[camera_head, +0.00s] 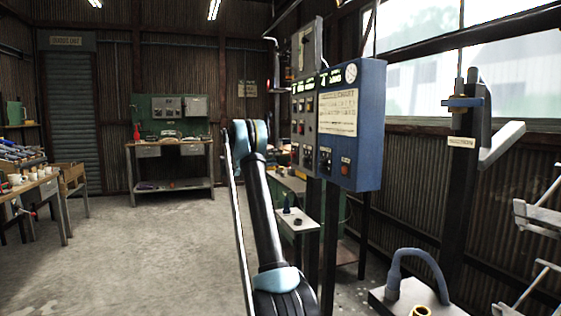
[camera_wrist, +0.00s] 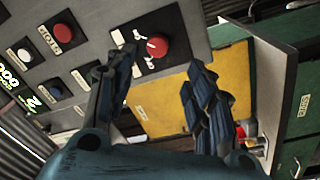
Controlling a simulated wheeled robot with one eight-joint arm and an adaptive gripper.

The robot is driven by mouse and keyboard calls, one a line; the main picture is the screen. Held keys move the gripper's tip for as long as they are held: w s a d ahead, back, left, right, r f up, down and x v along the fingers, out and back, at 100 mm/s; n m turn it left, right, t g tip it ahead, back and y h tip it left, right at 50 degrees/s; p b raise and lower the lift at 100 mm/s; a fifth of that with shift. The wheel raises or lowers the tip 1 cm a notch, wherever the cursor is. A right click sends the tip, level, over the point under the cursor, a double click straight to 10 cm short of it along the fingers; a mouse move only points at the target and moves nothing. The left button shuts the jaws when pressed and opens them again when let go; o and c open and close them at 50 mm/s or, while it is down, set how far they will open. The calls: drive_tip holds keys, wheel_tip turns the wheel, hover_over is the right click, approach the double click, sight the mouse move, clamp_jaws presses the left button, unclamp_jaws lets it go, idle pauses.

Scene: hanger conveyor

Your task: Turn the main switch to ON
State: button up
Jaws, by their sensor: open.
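In the wrist view, a grey control panel (camera_wrist: 100,22) carries a round red knob (camera_wrist: 157,45) with small white marks around it, which looks like the main switch. Its ON and OFF lettering is too small to read. My gripper (camera_wrist: 158,75) is open and empty, its two dark fingers on either side below the knob, with the left finger closest to it. I cannot tell whether that finger touches it. In the head view, the blue control cabinet (camera_head: 368,125) stands right of centre behind my arm; my gripper is hidden there.
A yellow panel (camera_wrist: 165,105) and green drawers (camera_wrist: 300,85) lie beyond the fingers. In the head view, a workbench (camera_head: 170,145) stands at the back, and the left floor is clear.

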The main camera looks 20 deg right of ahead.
drive_tip(key=shift+a+f, duration=0.1)
drive_tip(key=shift+a, duration=1.25)
drive_tip(key=s+a+f+n+y, duration=0.2)
drive_tip(key=s+y, duration=0.3)
drive_tip(key=s, duration=1.3)
drive_tip(key=s+a+f+n+y, duration=0.2)
drive_tip(key=s+y, duration=0.3)
drive_tip(key=s, duration=1.4)
drive_tip(key=s+a+f+n+y, duration=0.1)
drive_tip(key=s+a+f+y, duration=0.2)
drive_tip(key=s, duration=0.7)
drive_tip(key=s+a+f+t+y, duration=0.1)
drive_tip(key=s+a+f+y, duration=0.2)
drive_tip(key=s+a+f, duration=0.4)
drive_tip(key=s+a+f+n+y, duration=0.1)
drive_tip(key=s+a+f, duration=0.5)
drive_tip(key=s+f, duration=0.7)
drive_tip(key=shift+s+n+t+y, duration=0.3)
drive_tip(key=shift+y, duration=0.6)
